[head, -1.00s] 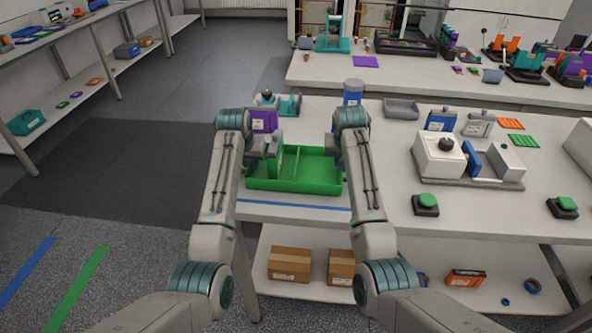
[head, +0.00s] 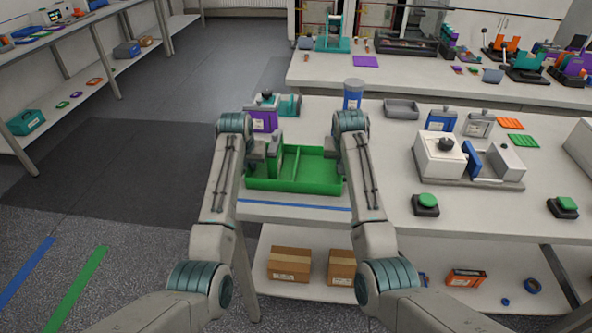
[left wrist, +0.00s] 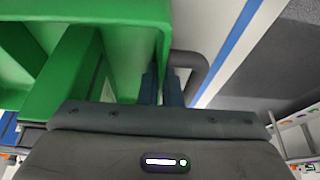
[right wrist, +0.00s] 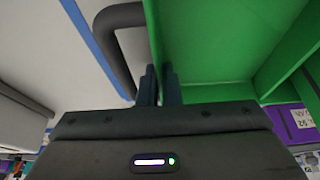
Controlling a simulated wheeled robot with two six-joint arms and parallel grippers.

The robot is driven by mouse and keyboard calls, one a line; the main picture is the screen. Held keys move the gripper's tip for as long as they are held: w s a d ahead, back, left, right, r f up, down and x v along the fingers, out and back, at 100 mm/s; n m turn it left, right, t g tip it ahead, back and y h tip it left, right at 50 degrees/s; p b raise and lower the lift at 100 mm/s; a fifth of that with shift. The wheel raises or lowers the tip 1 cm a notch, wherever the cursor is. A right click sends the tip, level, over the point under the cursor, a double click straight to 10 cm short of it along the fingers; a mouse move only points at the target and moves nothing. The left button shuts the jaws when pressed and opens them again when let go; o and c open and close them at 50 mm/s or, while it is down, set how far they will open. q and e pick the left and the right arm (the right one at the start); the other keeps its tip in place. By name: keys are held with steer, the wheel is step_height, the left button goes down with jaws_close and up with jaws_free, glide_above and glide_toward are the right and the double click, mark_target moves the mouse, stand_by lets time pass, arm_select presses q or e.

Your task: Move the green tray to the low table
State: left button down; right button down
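The green tray (head: 318,187) is an open box with inner dividers at the left front of the near white table. My left gripper (head: 272,158) is at its left end, and my right gripper is at its right end, mostly hidden by its own arm in the head view. In the left wrist view, two dark fingers (left wrist: 160,87) sit close together astride the tray wall beside a dark curved handle. In the right wrist view, the fingers (right wrist: 159,88) likewise pinch the opposite wall beside another handle. The fingertips are partly hidden. No separate low table is clearly identifiable.
A purple box (head: 262,120) and blue cylinder (head: 353,94) stand behind the tray. A grey-white device (head: 440,155) and green button (head: 427,201) are to the right. Cardboard boxes (head: 289,264) lie on the shelf below. The floor at left (head: 120,160) is clear.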

arm_select(q)
steer(key=shift+w+r, duration=0.1)
steer(key=shift+r, duration=0.1)
arm_select(e)
steer(key=shift+r, duration=0.2)
